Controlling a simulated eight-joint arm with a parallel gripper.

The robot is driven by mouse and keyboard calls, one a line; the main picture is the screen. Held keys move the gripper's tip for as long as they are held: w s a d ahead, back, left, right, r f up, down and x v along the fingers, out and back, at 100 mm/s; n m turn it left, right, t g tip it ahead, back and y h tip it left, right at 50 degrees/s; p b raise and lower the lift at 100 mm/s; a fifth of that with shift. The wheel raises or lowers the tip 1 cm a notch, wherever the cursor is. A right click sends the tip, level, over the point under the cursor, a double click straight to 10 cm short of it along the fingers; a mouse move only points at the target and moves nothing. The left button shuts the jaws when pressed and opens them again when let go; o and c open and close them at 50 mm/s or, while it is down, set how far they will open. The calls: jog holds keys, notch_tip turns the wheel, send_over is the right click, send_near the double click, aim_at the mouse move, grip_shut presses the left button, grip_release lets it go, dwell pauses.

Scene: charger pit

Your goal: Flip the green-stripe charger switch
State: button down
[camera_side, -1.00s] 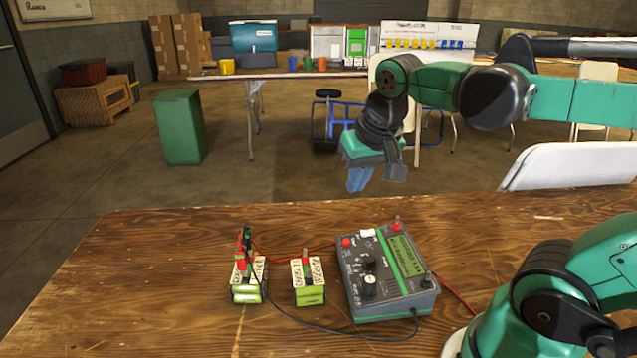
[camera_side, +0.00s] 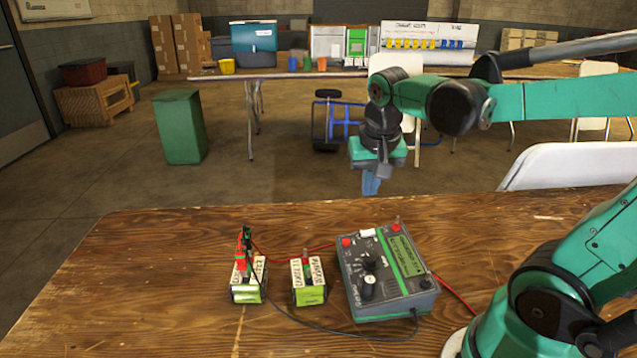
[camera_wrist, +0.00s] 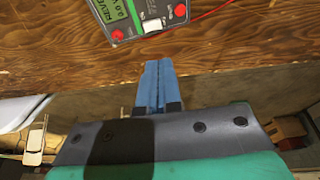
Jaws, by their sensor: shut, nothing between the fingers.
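The charger (camera_side: 396,291) is a dark grey box with green striping, a lit green display (camera_side: 406,256), dark knobs and red terminals. It sits on the wooden table, right of the batteries. A small white switch-like part (camera_side: 367,233) is on its far edge and also shows in the wrist view (camera_wrist: 152,25). A small upright metal lever (camera_side: 397,222) stands at the far right corner. I cannot tell which of these is the switch. My gripper (camera_side: 370,186), with blue fingers, is shut and empty, above and beyond the charger's far edge. The fingers point toward the charger in the wrist view (camera_wrist: 155,63).
Two green-and-black batteries (camera_side: 248,290) (camera_side: 310,290) stand left of the charger. Red and black leads run across the table around them. The table (camera_side: 150,290) is clear on the left. A white folding chair (camera_side: 570,165) stands behind at right.

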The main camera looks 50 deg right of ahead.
aim_at(364, 231)
jog(key=x, duration=0.7)
jog(key=shift+s+a+f, duration=0.2)
jog(key=shift+f, duration=0.85)
